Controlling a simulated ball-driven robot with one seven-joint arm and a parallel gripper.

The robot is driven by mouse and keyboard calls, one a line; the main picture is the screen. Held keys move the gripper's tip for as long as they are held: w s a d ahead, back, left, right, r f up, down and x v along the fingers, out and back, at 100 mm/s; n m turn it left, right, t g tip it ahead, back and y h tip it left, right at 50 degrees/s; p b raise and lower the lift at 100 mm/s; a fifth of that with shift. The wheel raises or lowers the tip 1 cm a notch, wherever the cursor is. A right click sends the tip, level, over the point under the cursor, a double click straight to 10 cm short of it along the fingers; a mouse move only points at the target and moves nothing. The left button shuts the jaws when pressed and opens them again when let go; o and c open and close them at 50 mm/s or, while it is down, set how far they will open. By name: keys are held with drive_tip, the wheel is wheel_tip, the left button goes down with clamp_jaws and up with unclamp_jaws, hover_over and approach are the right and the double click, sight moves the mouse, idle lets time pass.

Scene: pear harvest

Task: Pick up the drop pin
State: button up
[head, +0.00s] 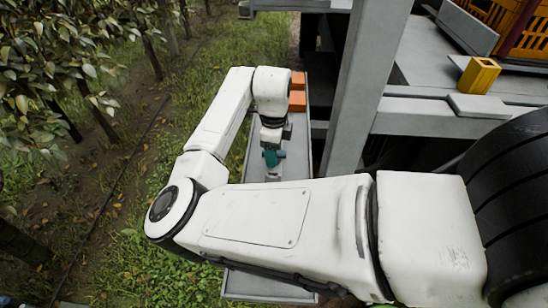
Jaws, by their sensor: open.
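My gripper (272,158) points down over a long narrow grey tray (235,170) beside the platform. It is open, seen small and from above, with my own arm filling much of the foreground. A teal piece shows at its lower end; I cannot tell whether it is part of the gripper or a separate thing. I cannot make out a drop pin for certain. A small pale grey shape lies just below the teal piece, too small to identify. My forearm hides the middle of the tray.
Two orange blocks (297,101) sit at the tray's far end. A thick grey post (366,80) stands close to the right of the tray. A yellow hollow block (479,75) and an orange crate (500,18) are on the platform. Leafy trees (50,70) and grass lie left.

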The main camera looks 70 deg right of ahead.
clamp_jaws()
idle(0.4)
